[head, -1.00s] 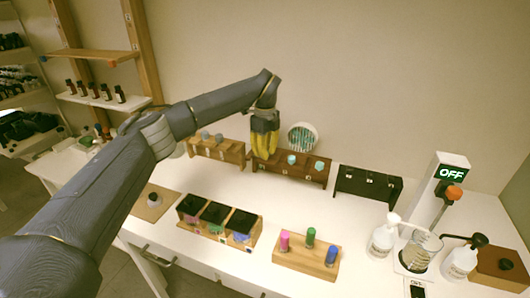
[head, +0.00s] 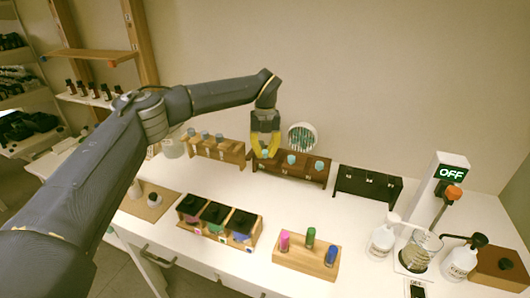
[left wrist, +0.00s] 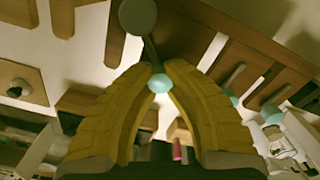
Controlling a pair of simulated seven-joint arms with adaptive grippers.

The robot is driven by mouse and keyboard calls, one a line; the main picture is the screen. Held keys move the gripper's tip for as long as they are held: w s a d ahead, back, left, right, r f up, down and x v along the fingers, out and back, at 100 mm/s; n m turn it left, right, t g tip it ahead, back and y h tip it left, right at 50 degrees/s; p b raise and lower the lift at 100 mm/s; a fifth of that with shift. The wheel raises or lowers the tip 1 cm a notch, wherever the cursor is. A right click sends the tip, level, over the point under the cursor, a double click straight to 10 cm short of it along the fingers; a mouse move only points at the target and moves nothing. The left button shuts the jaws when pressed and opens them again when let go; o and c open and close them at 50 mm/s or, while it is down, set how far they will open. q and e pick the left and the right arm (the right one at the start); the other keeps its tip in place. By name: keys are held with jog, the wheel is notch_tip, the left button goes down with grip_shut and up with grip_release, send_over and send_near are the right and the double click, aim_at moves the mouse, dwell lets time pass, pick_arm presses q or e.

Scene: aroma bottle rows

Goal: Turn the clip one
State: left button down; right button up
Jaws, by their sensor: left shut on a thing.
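The middle brown wooden rack (head: 262,170) stands against the wall in the head view. Two teal knobs (head: 291,160) (head: 319,165) show on its middle and right clips. My left gripper (head: 265,155), with yellow fingers, is at the rack's left end, and its fingertips are closed there. In the left wrist view the fingertips meet around a teal knob (left wrist: 159,83), the knob of the leftmost clip. A grey rod with a round grey end (left wrist: 138,17) runs up from it. My right gripper is not in view.
A lighter wooden rack with grey knobs (head: 215,147) is at the left, and a black rack (head: 367,185) at the right.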

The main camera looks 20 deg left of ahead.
aim_at(265, 151)
pick_arm(q)
jog(key=m, duration=0.4)
jog(key=shift+w+a+r+m, duration=0.1)
jog(key=shift+w+m, duration=0.05)
jog(key=shift+m, duration=2.15)
jog(key=c, duration=1.2)
grip_release()
notch_tip(265, 151, up, 12)
jog(key=shift+f, duration=0.1)
